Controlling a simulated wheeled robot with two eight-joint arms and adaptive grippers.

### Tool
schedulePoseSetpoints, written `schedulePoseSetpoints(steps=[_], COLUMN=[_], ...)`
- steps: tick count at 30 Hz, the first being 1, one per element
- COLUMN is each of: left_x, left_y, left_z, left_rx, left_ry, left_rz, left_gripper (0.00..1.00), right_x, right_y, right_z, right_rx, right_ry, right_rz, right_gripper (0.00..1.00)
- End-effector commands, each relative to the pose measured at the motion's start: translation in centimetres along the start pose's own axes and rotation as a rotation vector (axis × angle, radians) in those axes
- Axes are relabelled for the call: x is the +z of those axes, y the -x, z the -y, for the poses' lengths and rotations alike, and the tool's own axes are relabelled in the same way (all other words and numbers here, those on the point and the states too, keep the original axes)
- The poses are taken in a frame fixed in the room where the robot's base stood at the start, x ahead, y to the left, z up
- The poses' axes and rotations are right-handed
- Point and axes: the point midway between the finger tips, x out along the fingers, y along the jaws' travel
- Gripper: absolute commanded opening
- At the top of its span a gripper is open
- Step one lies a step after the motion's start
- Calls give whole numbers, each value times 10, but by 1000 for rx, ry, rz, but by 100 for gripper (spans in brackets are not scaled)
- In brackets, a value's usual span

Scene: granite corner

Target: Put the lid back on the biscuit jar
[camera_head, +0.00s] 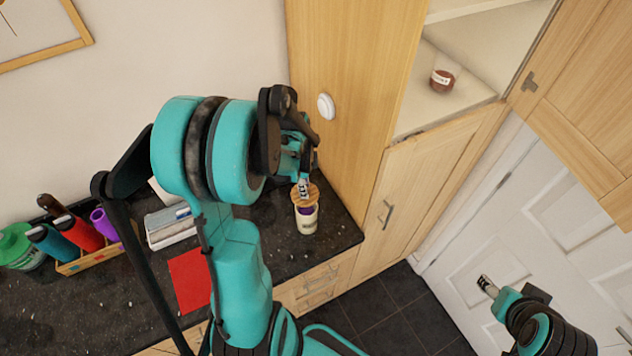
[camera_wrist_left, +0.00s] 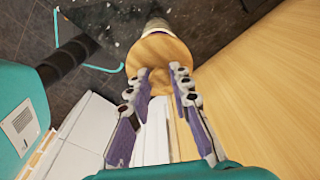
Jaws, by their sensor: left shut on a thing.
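The round wooden lid (camera_head: 312,199) is held in my left gripper (camera_head: 303,186), right over the biscuit jar (camera_head: 307,225) in the head view. The jar is small and cream coloured, with a purple patch showing just under the lid, and stands upright near the counter's right front corner. In the left wrist view the lid (camera_wrist_left: 160,60) lies between and beyond my fingertips (camera_wrist_left: 163,78), hiding most of the jar (camera_wrist_left: 157,24). I cannot tell whether the lid touches the rim. My right gripper (camera_head: 487,286) is away at lower right, in front of the white door.
The tall wooden cupboard (camera_head: 345,100) rises close beside the jar. A red sheet (camera_head: 190,279), a white container (camera_head: 170,232) and a wooden rack (camera_head: 85,260) with coloured bottles are on the dark counter to the left. A small brown jar (camera_head: 442,82) stands on a shelf.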

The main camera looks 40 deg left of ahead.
Motion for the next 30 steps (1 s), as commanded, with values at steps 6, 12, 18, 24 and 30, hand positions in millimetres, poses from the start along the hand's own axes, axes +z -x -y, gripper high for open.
schedulePoseSetpoints(steps=[6,12,18,24,30], left_x=[1,2,4,5,5], left_y=[-11,-29,-51,-63,-64], left_z=[0,0,-1,-1,-1], left_rx=[0,0,0,0,0], left_ry=[1,1,0,0,0], left_rz=[0,0,0,0,0], left_gripper=[0,0,0,0,0], right_x=[4,12,22,29,29], right_y=[-6,-16,-30,-40,-41], right_z=[0,0,0,0,0], right_rx=[0,0,0,0,0], right_ry=[0,0,0,0,0], right_rz=[0,0,0,0,0], right_gripper=[57,57,57,57,57])
